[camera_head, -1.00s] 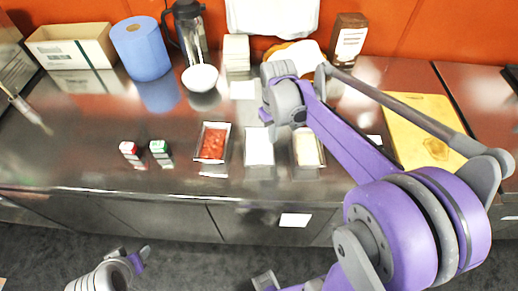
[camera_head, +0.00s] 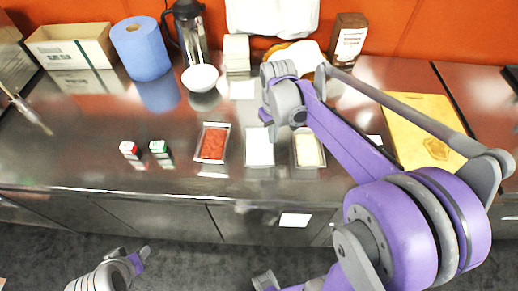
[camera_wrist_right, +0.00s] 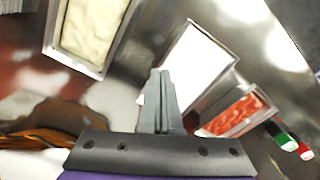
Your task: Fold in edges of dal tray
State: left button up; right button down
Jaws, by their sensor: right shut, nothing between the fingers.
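Three small metal trays stand in a row near the counter's front: one with red filling (camera_head: 212,143), one with a white surface (camera_head: 259,147), and one with cream-coloured filling (camera_head: 308,148). I cannot tell for sure which holds dal. My right gripper (camera_head: 266,116) is just behind the white tray, partly hidden by its wrist. In the right wrist view its fingers (camera_wrist_right: 160,75) are shut and empty, beside the white tray (camera_wrist_right: 195,62), with the cream tray (camera_wrist_right: 90,30) to the left and red tray (camera_wrist_right: 235,113) to the right. Part of my left arm shows at the lower left; its jaw state is unclear.
Red and green small boxes (camera_head: 160,150) stand left of the trays. A yellow board (camera_head: 405,120) lies right.

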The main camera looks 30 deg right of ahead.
pick_arm(q)
jog(key=shift+s+f+b, duration=0.25)
jog(key=shift+f+b, duration=0.25)
jog(key=shift+f, duration=0.2)
pick_arm(e)
jog(key=shift+f, duration=0.85)
pick_arm(q)
jog(key=shift+r, duration=0.1)
pick_arm(e)
jog(key=shift+r, duration=0.1)
jog(key=shift+r+p, duration=1.4)
jog(key=shift+r, duration=1.1)
pick_arm(q)
jog(key=r, duration=0.1)
jog(key=w+r, duration=0.1)
jog(key=r, duration=0.1)
jog(key=shift+w+r, duration=0.25)
jog(key=shift+r, duration=0.1)
